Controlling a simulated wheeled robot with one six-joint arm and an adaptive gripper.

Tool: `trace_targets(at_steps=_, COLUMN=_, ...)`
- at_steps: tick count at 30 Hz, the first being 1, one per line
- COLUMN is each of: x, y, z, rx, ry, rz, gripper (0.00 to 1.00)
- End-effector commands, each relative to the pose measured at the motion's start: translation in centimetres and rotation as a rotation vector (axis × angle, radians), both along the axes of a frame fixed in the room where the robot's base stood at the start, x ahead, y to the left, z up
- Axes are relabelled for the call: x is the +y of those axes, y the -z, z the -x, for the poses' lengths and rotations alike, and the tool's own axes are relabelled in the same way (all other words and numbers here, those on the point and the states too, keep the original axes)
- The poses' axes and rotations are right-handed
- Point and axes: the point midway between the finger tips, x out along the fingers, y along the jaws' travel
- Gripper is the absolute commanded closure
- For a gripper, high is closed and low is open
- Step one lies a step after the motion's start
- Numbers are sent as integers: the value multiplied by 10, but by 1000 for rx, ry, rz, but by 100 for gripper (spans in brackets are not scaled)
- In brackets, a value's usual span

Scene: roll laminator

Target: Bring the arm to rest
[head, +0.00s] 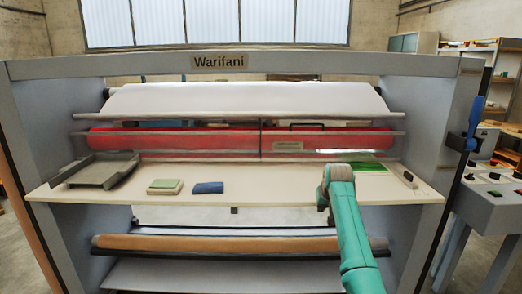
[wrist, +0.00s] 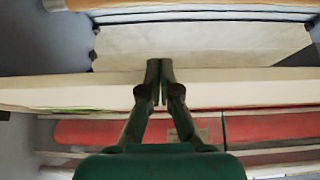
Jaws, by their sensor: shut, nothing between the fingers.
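My arm (head: 354,228) is teal and rises from the lower right in the head view, its grey joint (head: 338,180) in front of the right part of the shelf (head: 280,190). My gripper (wrist: 160,66) shows in the wrist view with its two dark fingers together and nothing between them. Its tips overlap the pale shelf edge (wrist: 60,92) in that picture; I cannot tell whether they touch it. In the head view the gripper itself is hidden behind the arm's end.
The laminator frame (head: 220,66) has a red roller (head: 180,139) above the shelf and a brown roller (head: 215,243) below. A grey tray (head: 102,172), a green pad (head: 164,186), a blue cloth (head: 208,187) and a green sheet (head: 362,166) lie on the shelf. A control console (head: 492,205) stands right.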

Motion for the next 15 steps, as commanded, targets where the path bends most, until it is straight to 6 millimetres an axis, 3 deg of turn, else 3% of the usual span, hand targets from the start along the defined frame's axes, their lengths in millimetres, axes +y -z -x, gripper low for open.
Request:
trace_targets(at_steps=8, x=4, y=103, z=31, rx=-49, ry=2, rz=1, gripper=100)
trace_targets(at_steps=15, x=8, y=194, z=80, rx=-114, ry=5, rz=2, gripper=100)
